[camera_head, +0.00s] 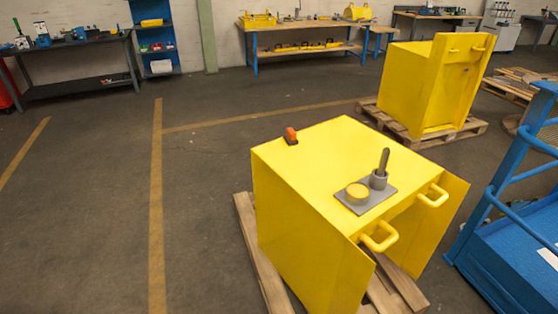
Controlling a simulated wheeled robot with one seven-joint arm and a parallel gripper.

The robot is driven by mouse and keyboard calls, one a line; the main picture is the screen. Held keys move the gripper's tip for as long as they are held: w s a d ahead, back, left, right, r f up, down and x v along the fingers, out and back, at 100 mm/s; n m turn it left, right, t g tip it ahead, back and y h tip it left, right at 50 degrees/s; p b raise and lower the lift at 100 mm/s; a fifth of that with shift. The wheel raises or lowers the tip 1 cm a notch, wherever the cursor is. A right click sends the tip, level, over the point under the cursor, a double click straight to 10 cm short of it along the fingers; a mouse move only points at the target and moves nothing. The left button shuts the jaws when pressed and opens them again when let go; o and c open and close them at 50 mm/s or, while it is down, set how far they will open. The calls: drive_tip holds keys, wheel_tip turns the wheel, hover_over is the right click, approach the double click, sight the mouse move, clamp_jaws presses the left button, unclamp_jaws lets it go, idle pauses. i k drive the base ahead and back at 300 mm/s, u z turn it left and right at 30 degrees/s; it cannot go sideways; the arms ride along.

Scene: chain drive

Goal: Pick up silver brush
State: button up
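A grey plate (352,206) lies on top of the near yellow box (310,165), towards its front right. A dark grey, rod-shaped thing (383,163) stands nearly upright in a short grey cup (378,181) on this plate. It may be the silver brush, but no bristles show and its lower end is hidden in the cup. A round yellow-topped piece (357,192) sits beside the cup on the plate. My gripper is not in view.
A small orange and black thing (291,136) lies at the box's back edge. Two yellow handles (381,238) stick out at its front. The box stands on a wooden pallet (262,268). A blue railed platform (515,230) is at right. Floor at left is clear.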

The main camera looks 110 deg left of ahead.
sight(382, 166)
drive_tip(key=u, duration=1)
drive_tip(key=i, duration=1.9)
drive_tip(key=u, duration=3.25)
drive_tip(key=i, duration=1)
